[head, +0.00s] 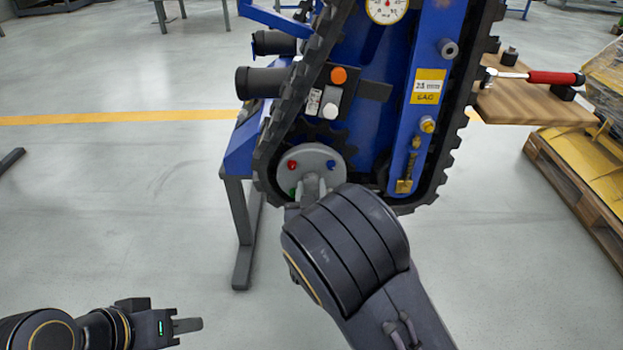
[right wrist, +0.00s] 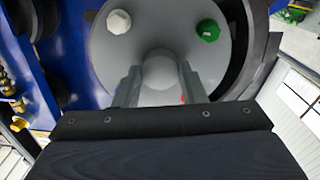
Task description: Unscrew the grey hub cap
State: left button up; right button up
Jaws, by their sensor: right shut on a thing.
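The grey hub cap (right wrist: 162,72) is the round piece at the centre of a light grey disc (head: 325,157) at the low end of the blue track carrier. My right gripper (head: 312,188) is at the disc's lower middle. In the right wrist view its two fingers (right wrist: 160,85) stand on either side of the cap and are shut on it. In the head view the gripper mostly hides the cap. My left gripper (head: 188,325) is low at the left, away from the carrier; its fingers overlap, so its opening cannot be told.
Red (head: 292,165) and blue (head: 330,164) caps sit on the disc; white (right wrist: 119,21) and green (right wrist: 208,30) ones show in the wrist view. A toothed black track (head: 283,115) curves around the disc. A wooden shelf (head: 530,103) with a red-handled tool stands right.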

jog(key=n, duration=0.1)
jog(key=n+p, duration=0.1)
jog(key=n, duration=0.1)
jog(key=n+p, duration=0.1)
jog(key=n, duration=0.1)
jog(key=shift+r, duration=0.3)
jog(key=shift+f+n+p, duration=0.1)
jog(key=shift+n+p, duration=0.35)
jog(key=shift+n, duration=0.45)
pick_arm(q)
notch_tip(320, 180, up, 4)
jog(key=shift+r, duration=0.1)
pick_arm(e)
jog(key=shift+f+n, duration=0.2)
jog(key=shift+n, duration=0.3)
jog(key=n, duration=0.1)
jog(key=n+p, duration=0.2)
jog(key=n, duration=0.1)
jog(key=shift+a+r, duration=0.1)
jog(key=shift+r, duration=0.15)
jog(key=shift+f+n+p, duration=0.1)
jog(key=shift+n+p, duration=0.25)
jog(key=shift+n, duration=0.85)
pick_arm(q)
notch_tip(320, 180, up, 3)
jog(key=shift+f, duration=0.1)
pick_arm(e)
jog(key=n, duration=0.3)
jog(key=shift+f, duration=0.15)
